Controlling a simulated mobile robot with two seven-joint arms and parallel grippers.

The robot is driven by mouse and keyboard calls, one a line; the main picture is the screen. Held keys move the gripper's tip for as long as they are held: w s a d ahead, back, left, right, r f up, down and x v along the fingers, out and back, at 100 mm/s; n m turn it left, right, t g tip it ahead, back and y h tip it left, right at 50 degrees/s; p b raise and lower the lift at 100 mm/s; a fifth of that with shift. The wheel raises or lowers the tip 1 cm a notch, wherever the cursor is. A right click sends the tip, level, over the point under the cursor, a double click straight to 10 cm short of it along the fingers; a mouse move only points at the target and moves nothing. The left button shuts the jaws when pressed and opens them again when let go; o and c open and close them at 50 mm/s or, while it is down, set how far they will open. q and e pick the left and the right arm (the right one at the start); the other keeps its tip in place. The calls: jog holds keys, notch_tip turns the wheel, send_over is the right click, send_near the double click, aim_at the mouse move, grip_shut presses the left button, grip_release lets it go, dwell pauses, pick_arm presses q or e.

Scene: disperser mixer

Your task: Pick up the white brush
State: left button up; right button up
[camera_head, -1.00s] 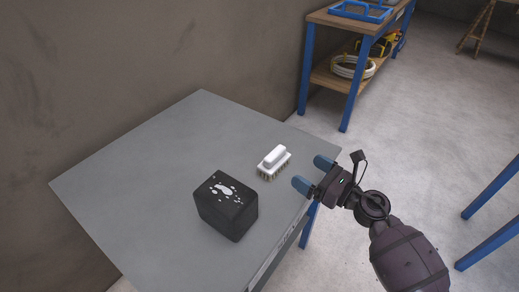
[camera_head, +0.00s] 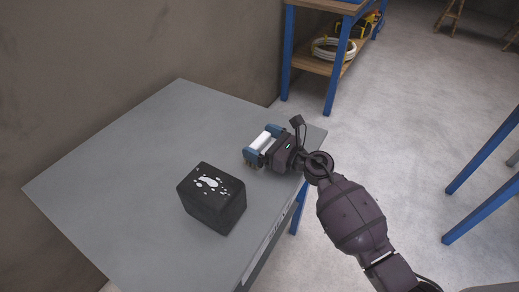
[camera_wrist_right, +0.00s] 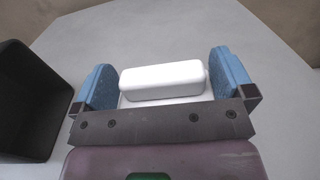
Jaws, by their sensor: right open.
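The white brush (camera_head: 263,140) lies on the grey table (camera_head: 130,140) near its right edge. My right gripper (camera_head: 261,143) is open, with its two blue fingers on either side of the brush. In the right wrist view the brush's white handle (camera_wrist_right: 162,80) lies between the open fingers (camera_wrist_right: 163,78). A narrow gap shows at each side there, slightly smaller on the right. The bristles are hidden in the wrist view. My left gripper is not in view.
A black box (camera_head: 211,198) with white marks on top stands on the table close in front of the brush; its dark side (camera_wrist_right: 25,100) also shows in the wrist view. A wooden shelf with blue legs (camera_head: 335,65) stands behind. The table's left part is clear.

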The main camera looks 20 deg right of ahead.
aim_at(257, 138)
jog(key=shift+x, duration=0.8)
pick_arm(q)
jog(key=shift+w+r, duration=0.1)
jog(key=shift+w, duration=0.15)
pick_arm(e)
jog(key=c, duration=0.8)
jog(key=shift+r, duration=0.1)
pick_arm(q)
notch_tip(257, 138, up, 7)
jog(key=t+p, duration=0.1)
jog(key=p, duration=0.7)
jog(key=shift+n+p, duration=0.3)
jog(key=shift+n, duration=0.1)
pick_arm(e)
jog(key=shift+r, duration=10)
